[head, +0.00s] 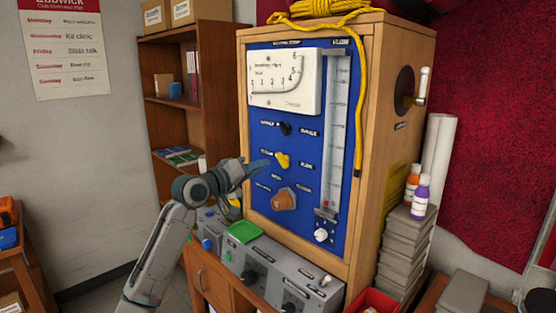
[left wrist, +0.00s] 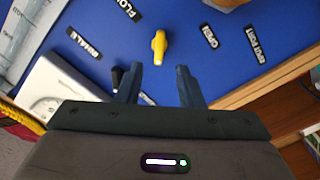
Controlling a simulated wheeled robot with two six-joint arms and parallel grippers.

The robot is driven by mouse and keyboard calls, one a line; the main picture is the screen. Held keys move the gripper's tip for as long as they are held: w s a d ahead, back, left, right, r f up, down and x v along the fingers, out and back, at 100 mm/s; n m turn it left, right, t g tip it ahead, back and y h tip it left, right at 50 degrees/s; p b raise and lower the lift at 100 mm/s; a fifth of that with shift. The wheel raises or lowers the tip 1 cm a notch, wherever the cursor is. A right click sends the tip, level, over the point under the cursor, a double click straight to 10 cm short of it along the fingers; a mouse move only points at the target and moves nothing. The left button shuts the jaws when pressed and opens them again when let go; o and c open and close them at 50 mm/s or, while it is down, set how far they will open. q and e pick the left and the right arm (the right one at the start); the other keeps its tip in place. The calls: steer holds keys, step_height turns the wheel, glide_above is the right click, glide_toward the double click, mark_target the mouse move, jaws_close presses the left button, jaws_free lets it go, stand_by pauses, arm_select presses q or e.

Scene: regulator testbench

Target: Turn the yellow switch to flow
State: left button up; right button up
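The yellow switch (head: 283,160) sits on the blue panel (head: 265,225) of a wooden cabinet, below a black switch (head: 285,128) and above an orange-brown knob (head: 284,199). In the left wrist view the yellow switch (left wrist: 159,46) is just past the fingertips, in line with the gap between them. My left gripper (head: 258,166) faces the panel from the left; in the left wrist view its two fingers (left wrist: 160,72) are apart with nothing held. A label starting "FLO" (left wrist: 128,9) is cut off at the top edge. My right gripper is not in view.
A white gauge (head: 286,82) and a clear flow tube (head: 334,130) are on the panel. Grey boxes with knobs (head: 270,262) stand below my left arm. Yellow rope (head: 362,90) hangs over the cabinet's right front. Bottles on stacked grey cases (head: 405,240) stand at right.

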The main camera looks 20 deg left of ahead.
mark_target(279, 161)
arm_select(q)
steer(key=p+x, duration=0.2)
steer(key=x, duration=0.5)
steer(key=shift+r+p, duration=0.15)
steer(key=shift+p, duration=0.2)
steer(key=shift+w+d, duration=0.2)
steer(key=shift+w, duration=0.3)
jaws_close()
